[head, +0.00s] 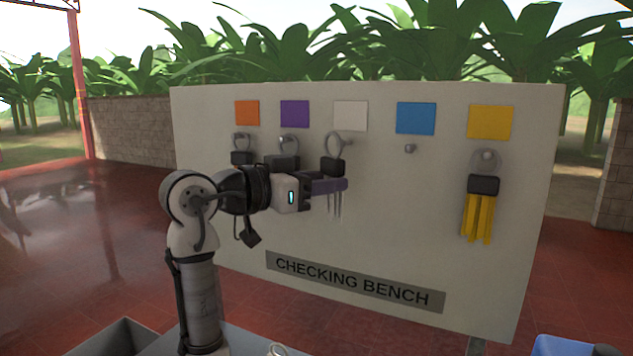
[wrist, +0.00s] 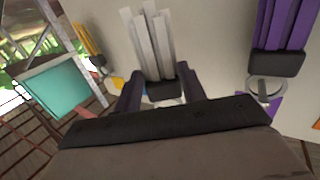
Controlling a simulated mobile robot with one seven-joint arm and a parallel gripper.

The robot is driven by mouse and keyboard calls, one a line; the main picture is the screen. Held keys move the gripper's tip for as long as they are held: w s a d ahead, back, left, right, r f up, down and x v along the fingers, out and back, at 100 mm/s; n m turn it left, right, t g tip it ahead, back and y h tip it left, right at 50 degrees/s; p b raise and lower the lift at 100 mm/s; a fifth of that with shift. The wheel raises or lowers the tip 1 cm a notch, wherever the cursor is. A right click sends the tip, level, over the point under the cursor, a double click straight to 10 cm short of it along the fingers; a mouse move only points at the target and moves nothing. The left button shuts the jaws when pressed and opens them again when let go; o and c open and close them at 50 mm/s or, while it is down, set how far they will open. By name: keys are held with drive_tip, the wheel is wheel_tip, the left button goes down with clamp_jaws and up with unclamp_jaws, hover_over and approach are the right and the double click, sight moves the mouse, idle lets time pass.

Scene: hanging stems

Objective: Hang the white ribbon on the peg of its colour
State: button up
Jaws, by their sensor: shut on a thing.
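My gripper (head: 333,184) is shut on the black block of the white ribbon (head: 335,206), in front of the board. The ribbon hangs upright, with its metal ring (head: 337,145) above the block and white strips below. The ring is just under the white card (head: 350,115), at the height of the pegs; I cannot tell whether the white peg passes through it. In the wrist view, the picture is turned over: the white strips (wrist: 148,45) point up, the block (wrist: 161,90) is between my fingers, and the ring is mostly hidden behind my gripper.
The board (head: 400,220) also has orange, purple, blue and yellow cards. A yellow ribbon (head: 478,217) hangs at right, and a purple ribbon (wrist: 284,25) hangs beside my gripper. A ring (head: 241,142) hangs under the orange card. The blue card's peg (head: 410,148) is bare.

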drive_tip(key=shift+w+d+f+p, duration=0.15)
drive_tip(key=shift+w+d, duration=0.25)
drive_tip(key=shift+w, duration=0.6)
drive_tip(key=shift+w+d+p, duration=0.25)
drive_tip(key=shift+w+d, duration=0.15)
drive_tip(key=shift+w, duration=0.55)
drive_tip(key=shift+w+d+f, duration=0.3)
drive_tip(key=shift+w+f, duration=0.15)
drive_tip(key=shift+w, duration=0.25)
drive_tip(key=o, duration=0.9)
drive_tip(key=shift+o, duration=0.7)
drive_tip(key=shift+a+r, duration=0.1)
